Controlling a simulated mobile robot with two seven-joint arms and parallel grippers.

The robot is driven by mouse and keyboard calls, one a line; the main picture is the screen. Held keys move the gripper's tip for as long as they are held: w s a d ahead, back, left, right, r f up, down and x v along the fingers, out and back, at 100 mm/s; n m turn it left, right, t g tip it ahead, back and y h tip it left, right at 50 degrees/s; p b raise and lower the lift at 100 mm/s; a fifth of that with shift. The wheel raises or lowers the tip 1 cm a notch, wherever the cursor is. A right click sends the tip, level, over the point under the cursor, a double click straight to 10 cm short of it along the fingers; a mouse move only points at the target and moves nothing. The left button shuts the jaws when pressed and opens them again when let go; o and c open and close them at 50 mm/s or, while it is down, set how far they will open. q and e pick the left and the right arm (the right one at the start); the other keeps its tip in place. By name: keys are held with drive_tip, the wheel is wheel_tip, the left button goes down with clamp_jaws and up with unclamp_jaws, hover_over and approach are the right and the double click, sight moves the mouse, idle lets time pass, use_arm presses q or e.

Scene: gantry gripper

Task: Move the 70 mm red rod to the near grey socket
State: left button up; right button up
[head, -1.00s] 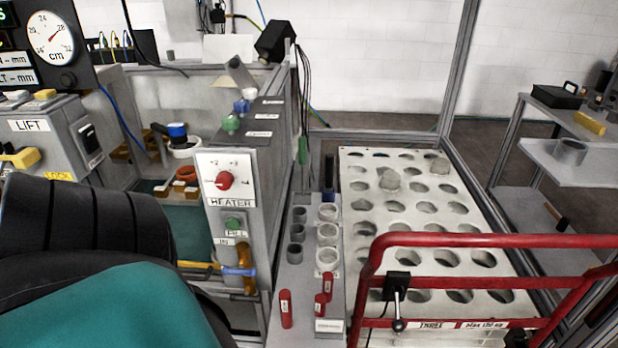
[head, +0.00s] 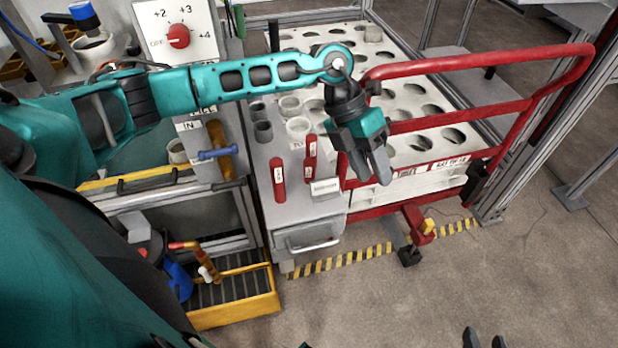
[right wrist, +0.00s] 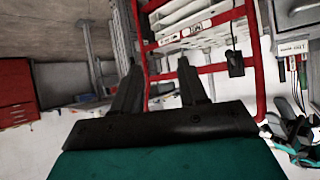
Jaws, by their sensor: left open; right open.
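My left gripper (head: 376,172) is open and empty, pointing down right of the rods. My right gripper (head: 484,340) is open, low over the floor; its spread fingers show in the right wrist view (right wrist: 158,78).
Clear ring sockets (head: 298,128) stand right of the grey ones. A small labelled block (head: 325,188) sits at the bench's front edge. A red rail (head: 470,112) and a white board with holes (head: 408,98) lie right. A yellow-edged tray (head: 235,311) is low left.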

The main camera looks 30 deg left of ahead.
use_arm(q)
drive_tip(key=w+a+r+n+t+y+b, duration=0.1)
drive_tip(key=w+a+y, duration=0.15)
drive_tip(key=a, duration=0.45)
drive_tip(key=w+a+r+y, duration=0.1)
drive_tip(key=a+y, duration=0.3)
drive_tip(key=a, duration=0.4)
drive_tip(key=b, duration=0.1)
hover_over(310, 161)
wheel_tip(310, 161, down, 7)
drive_tip(key=shift+r, duration=0.1)
drive_tip(key=shift+f+b, duration=0.7)
drive_tip(key=shift+f, duration=2.4)
clamp_jaws()
